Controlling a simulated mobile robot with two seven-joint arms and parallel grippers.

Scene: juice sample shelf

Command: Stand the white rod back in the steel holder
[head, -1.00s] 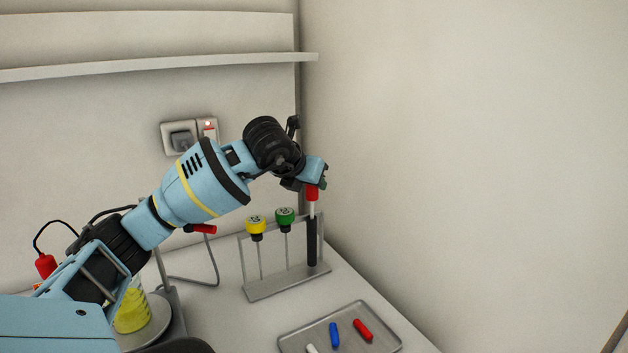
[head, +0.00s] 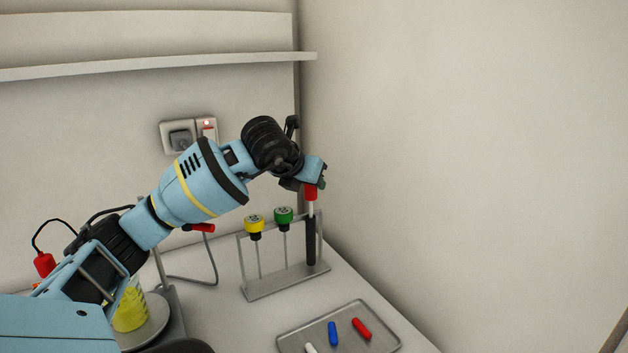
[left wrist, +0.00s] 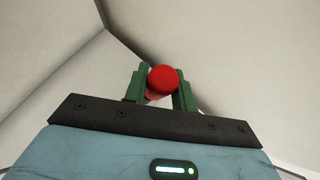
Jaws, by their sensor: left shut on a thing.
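My left gripper (head: 314,184) is shut on the red top of the white rod (head: 311,208), above the right end of the steel holder (head: 288,284). The rod hangs upright, its white shaft showing below the red top and a long black part (head: 311,240) below that, inside the right end of the frame. I cannot tell if its lower end touches the base. In the left wrist view the red top (left wrist: 163,79) sits between the green fingers. A yellow-topped (head: 254,222) and a green-topped piece (head: 284,216) stand in the holder. My right gripper is out of view.
A steel tray (head: 375,345) with a blue, a red and a white stick lies in front of the holder. A flask with yellow liquid (head: 131,308) stands on a round plate at left. Walls close in behind and right; a shelf (head: 160,64) runs above.

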